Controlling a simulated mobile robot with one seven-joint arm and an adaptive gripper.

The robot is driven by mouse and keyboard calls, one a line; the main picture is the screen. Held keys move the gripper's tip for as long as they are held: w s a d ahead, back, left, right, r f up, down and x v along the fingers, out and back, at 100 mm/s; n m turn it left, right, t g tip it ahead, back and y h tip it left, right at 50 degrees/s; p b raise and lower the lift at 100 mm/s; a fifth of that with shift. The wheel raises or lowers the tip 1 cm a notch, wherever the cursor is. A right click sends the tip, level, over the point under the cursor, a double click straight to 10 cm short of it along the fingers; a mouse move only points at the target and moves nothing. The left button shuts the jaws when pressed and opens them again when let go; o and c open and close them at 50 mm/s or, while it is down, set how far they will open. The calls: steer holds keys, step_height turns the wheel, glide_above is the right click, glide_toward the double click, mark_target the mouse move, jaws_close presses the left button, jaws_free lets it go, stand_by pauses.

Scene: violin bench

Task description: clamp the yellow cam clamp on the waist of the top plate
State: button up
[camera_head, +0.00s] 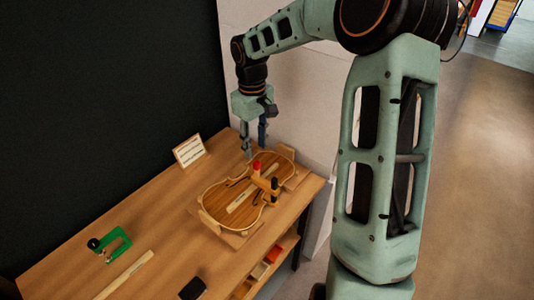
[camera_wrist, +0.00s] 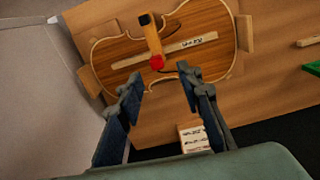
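The top plate (camera_head: 218,197) is a violin-shaped wooden plate on a board on the bench; it also shows in the wrist view (camera_wrist: 205,22). The yellow cam clamp (camera_head: 266,183) lies across its waist, with a red end and a black end; it also shows in the wrist view (camera_wrist: 152,38). I cannot tell whether its jaws are tight. My gripper (camera_head: 255,142) is open and empty above the plate's far edge. In the wrist view its fingers (camera_wrist: 158,88) are apart, short of the red end and not touching the clamp.
A green clamp (camera_head: 119,243) and a pale wooden strip (camera_head: 124,276) lie on the bench at left. A small card (camera_head: 189,151) stands near the dark wall. A black object (camera_head: 192,289) is at the front edge. Wooden blocks (camera_wrist: 246,33) flank the plate.

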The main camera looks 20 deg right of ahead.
mark_target(256, 162)
steer(key=shift+w+d+f+n, duration=0.15)
steer(key=shift+w+n, duration=0.15)
steer(key=shift+w, duration=0.15)
step_height(256, 162, down, 11)
steer(key=shift+r+p, duration=0.2)
steer(key=shift+p, duration=0.15)
steer(key=shift+c, duration=0.3)
jaws_close()
